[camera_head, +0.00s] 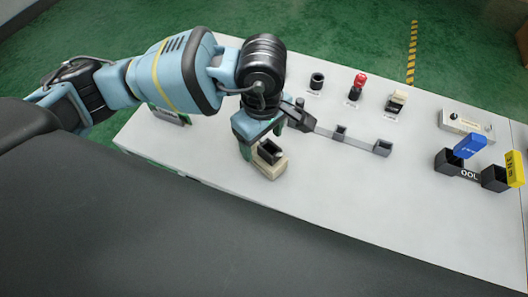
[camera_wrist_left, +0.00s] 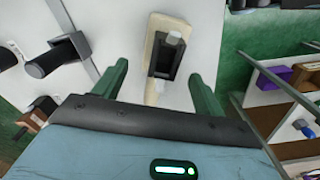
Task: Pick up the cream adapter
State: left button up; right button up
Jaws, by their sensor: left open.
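The cream adapter (camera_head: 269,170) is a pale block with a dark, hollow rectangular socket on top. It sits on the white table (camera_head: 330,215) near its front edge. It also shows in the left wrist view as a cream piece (camera_wrist_left: 153,46) around a black socket, at the upper middle beyond the fingers. My left gripper (camera_head: 262,142) is open and points down just above the adapter. Its green fingers also show in the left wrist view (camera_wrist_left: 160,85), spread apart with nothing held. In the head view the gripper partly hides the adapter's far side. My right gripper is out of view.
A grey bar fixture with a lever (camera_head: 340,134) lies right of the gripper. Behind stand a black cup (camera_head: 317,81), a red-topped part (camera_head: 359,83) and a cream-black part (camera_head: 397,100). Blue (camera_head: 470,145) and yellow (camera_head: 514,169) levers stand right. The front-middle table is clear.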

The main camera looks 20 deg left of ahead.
aim_at(256, 146)
pick_arm(q)
jog(key=shift+f, duration=1.55)
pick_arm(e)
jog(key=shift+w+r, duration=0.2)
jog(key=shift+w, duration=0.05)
pick_arm(q)
jog(key=shift+d, duration=0.1)
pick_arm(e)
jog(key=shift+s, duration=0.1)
pick_arm(q)
jog(key=c, duration=1.2)
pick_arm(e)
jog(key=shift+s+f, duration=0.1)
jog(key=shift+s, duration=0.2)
pick_arm(q)
jog(key=shift+r, duration=0.1)
